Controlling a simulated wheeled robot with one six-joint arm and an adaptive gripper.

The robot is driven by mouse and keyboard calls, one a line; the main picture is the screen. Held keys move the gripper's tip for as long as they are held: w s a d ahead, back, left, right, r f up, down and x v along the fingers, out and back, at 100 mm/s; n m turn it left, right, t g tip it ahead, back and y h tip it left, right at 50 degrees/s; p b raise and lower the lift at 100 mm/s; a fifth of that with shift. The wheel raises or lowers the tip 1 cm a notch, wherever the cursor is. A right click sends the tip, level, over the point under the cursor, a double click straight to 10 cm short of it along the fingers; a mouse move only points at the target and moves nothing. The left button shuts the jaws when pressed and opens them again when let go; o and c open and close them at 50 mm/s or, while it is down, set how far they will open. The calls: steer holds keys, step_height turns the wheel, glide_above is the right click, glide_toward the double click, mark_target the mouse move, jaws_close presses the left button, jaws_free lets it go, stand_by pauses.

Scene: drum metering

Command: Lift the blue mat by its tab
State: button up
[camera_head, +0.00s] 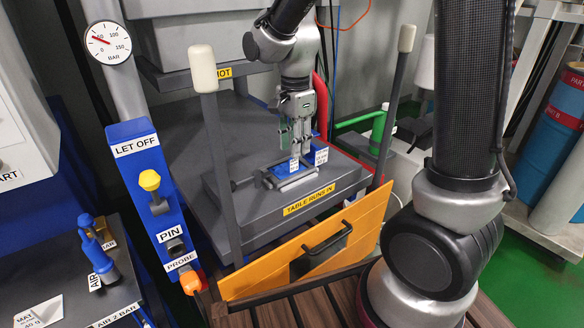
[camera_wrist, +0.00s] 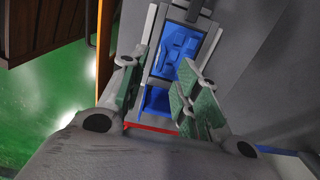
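The blue mat (camera_head: 284,170) lies in a small grey metal frame (camera_head: 268,181) on the dark grey table, below my gripper (camera_head: 295,148). In the wrist view, the blue mat (camera_wrist: 181,47) shows raised blue shapes inside the pale frame (camera_wrist: 147,45). A separate blue patch (camera_wrist: 157,101) shows nearer to me; I cannot tell whether it is the tab. My gripper (camera_wrist: 160,82) is open, with green-padded fingers apart on either side of this view of the frame. Nothing shows held between them. The right finger hides part of the frame.
An orange guard panel (camera_head: 312,247) with a black handle stands in front of the table (camera_head: 240,215). Two white-capped levers (camera_head: 203,70) (camera_head: 406,40) rise at its sides. A blue LET OFF post (camera_head: 140,165) stands left. A hot upper block (camera_head: 200,75) overhangs behind.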

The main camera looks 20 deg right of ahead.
steer(key=f, duration=0.4)
steer(key=shift+s+a+f, duration=0.1)
steer(key=shift+a+f, duration=0.1)
steer(key=shift+f, duration=0.15)
steer(key=shift+c, duration=0.4)
jaws_close()
